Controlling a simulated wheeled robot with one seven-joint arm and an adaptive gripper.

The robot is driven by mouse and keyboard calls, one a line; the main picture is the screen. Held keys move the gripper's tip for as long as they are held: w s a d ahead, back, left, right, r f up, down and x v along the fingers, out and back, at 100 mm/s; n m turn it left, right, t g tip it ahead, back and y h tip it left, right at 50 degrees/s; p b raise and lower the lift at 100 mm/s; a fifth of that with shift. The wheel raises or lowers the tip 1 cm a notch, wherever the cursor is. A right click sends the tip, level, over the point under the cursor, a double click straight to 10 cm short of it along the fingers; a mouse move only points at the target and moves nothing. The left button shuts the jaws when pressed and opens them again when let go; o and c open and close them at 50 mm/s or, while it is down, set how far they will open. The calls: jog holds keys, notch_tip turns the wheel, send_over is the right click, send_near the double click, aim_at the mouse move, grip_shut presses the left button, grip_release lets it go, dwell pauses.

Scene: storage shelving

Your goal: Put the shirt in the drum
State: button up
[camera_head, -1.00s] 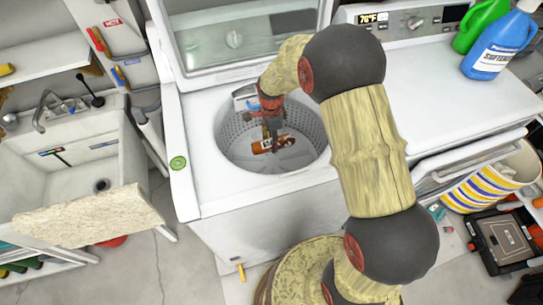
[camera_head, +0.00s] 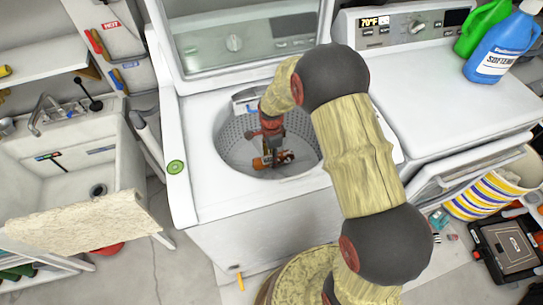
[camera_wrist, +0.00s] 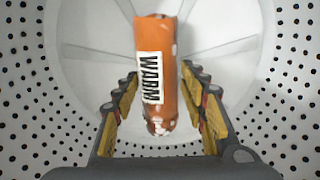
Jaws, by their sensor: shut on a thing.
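The shirt shows as a rolled orange bundle with a white, black-lettered label (camera_wrist: 160,45); it also shows low inside the drum in the head view (camera_head: 259,163). The drum (camera_head: 231,137) is the perforated grey tub of the open top-load washer. Its dotted wall and pale ribbed floor surround the shirt in the wrist view. My gripper (camera_head: 273,157) reaches down inside the drum, shut on the shirt, with a finger on each side of it. In the wrist view, the bundle lies lengthwise between the fingers. Whether it touches the drum floor is unclear.
The washer's raised lid (camera_head: 245,45) stands behind the opening. A dryer (camera_head: 450,95) is on the right with a blue softener bottle (camera_head: 500,48) and a green jug (camera_head: 482,28) on top. A sink (camera_head: 70,170) is on the left. The drum rim surrounds my arm.

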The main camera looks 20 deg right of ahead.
jog(key=shift+f, duration=0.35)
jog(key=o, duration=1.2)
jog(key=shift+o, duration=0.4)
